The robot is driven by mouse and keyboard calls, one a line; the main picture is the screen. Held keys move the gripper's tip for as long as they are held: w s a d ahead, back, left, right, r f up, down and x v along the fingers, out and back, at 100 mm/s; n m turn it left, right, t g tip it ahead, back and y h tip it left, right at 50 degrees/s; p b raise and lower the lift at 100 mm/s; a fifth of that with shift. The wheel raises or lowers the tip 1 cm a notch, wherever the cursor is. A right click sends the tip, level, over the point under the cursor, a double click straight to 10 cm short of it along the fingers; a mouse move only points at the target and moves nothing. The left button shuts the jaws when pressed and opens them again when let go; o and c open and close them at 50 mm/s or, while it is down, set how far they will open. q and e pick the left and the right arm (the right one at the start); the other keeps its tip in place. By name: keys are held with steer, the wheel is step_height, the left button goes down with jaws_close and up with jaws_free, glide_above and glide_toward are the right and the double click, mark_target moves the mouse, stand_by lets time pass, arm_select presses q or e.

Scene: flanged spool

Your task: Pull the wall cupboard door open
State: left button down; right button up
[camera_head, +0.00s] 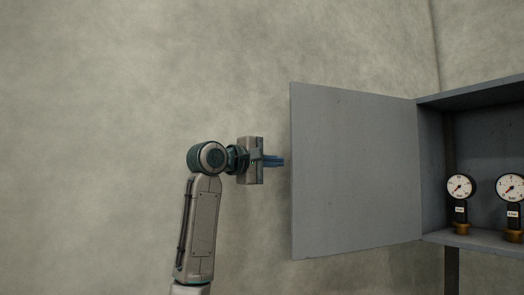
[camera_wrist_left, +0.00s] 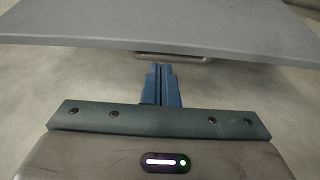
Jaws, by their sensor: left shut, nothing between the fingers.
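The grey cupboard door (camera_head: 355,172) stands swung open to the left of the wall cupboard (camera_head: 433,170). My left gripper (camera_head: 280,161) is shut and empty, just left of the door's free edge, with a small gap in the head view. In the left wrist view the blue fingers (camera_wrist_left: 161,75) are together and point at the door (camera_wrist_left: 160,30), which crosses the top of the picture. A metal bar handle (camera_wrist_left: 172,57) shows at the door's lower edge, just beyond the fingertips. The handle is hidden in the head view. My right gripper is not in view.
Two pressure gauges, one on the left (camera_head: 461,188) and one on the right (camera_head: 511,188), stand on brass bases inside the cupboard. A dark post (camera_head: 451,270) runs below it. The pale wall behind my left arm is bare.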

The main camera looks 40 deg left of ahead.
arm_select(q)
steer(key=shift+p+x, duration=0.7)
steer(key=shift+x, duration=0.95)
